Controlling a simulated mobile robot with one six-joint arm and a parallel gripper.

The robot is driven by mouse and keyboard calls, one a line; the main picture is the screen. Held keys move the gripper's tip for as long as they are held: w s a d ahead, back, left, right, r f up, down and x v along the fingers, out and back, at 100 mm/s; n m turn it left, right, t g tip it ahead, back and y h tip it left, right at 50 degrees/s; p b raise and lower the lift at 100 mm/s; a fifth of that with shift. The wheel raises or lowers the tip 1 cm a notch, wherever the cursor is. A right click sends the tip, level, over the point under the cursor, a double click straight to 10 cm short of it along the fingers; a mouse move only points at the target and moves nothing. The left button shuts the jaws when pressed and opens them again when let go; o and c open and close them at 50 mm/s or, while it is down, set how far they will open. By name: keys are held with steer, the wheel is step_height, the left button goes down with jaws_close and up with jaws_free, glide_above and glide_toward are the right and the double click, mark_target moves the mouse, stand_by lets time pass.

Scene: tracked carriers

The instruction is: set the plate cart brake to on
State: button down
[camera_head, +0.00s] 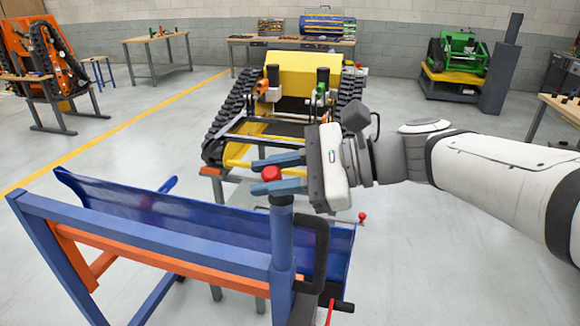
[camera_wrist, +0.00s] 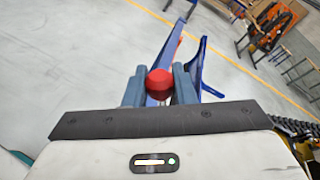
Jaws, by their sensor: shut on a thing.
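The blue plate cart (camera_head: 150,240) with an orange rail stands in the foreground of the head view. A red knob (camera_head: 271,173) sits above the blue post at its right end. My gripper (camera_head: 279,170) reaches in from the right and is shut on the red knob, with a blue finger on either side of it. In the wrist view the red knob (camera_wrist: 159,84) sits between the two fingers, with the blue cart frame (camera_wrist: 165,60) beyond. Another small red knob (camera_head: 362,216) and a red lever (camera_head: 341,305) show on the cart's right side. I cannot tell the brake's setting.
A yellow tracked carrier (camera_head: 300,75) stands just behind the cart. An orange tracked machine (camera_head: 40,50) is at the far left and a green one (camera_head: 458,55) at the back right. Workbenches (camera_head: 155,38) line the back. The floor left of the cart is clear.

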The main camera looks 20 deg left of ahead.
steer(key=c, duration=1.2)
jaws_free()
steer(key=v, duration=0.8)
steer(key=shift+s+f, duration=0.1)
